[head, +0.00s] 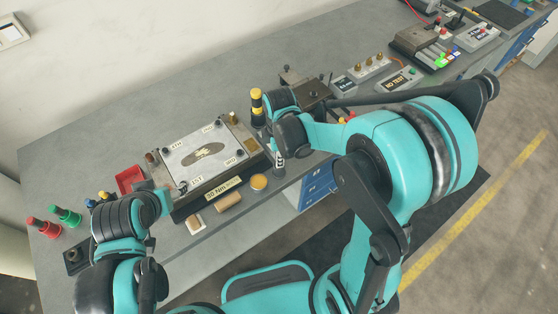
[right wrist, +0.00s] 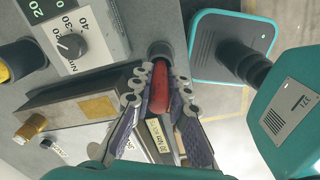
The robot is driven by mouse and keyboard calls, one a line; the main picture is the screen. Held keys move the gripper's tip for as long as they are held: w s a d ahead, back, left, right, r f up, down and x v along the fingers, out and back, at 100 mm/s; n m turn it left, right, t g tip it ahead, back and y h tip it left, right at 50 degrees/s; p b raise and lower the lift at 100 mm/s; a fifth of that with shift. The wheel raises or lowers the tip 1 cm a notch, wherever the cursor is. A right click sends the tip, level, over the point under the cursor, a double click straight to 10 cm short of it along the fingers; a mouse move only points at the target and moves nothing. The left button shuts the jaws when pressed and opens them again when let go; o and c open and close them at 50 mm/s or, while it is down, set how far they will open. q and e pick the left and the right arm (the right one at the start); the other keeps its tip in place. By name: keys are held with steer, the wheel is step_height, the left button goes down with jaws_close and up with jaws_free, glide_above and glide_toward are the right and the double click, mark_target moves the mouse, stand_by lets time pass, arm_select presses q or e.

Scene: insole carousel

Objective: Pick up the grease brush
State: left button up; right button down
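My right gripper (right wrist: 160,92) reaches down by the table's front edge. In the right wrist view its two fingers stand on either side of a slim red handle (right wrist: 160,83) with a dark round part at its far end. This may be the grease brush; its bristles do not show. I cannot tell whether the pads touch the handle. In the head view the right gripper (head: 279,160) is right of the fixture and covers the handle. My left gripper (head: 152,205) is at the left of the fixture, mostly hidden by its own wrist; its fingers are unclear.
The fixture (head: 179,211) carries a light plate (head: 185,162). A red bin (head: 129,179) stands left. A dial box (right wrist: 75,45) is near the right gripper.

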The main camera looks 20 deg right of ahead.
step_height(320, 180, up, 10)
steer(key=p, duration=0.3)
arm_select(q)
step_height(320, 180, up, 3)
stand_by(1.7)
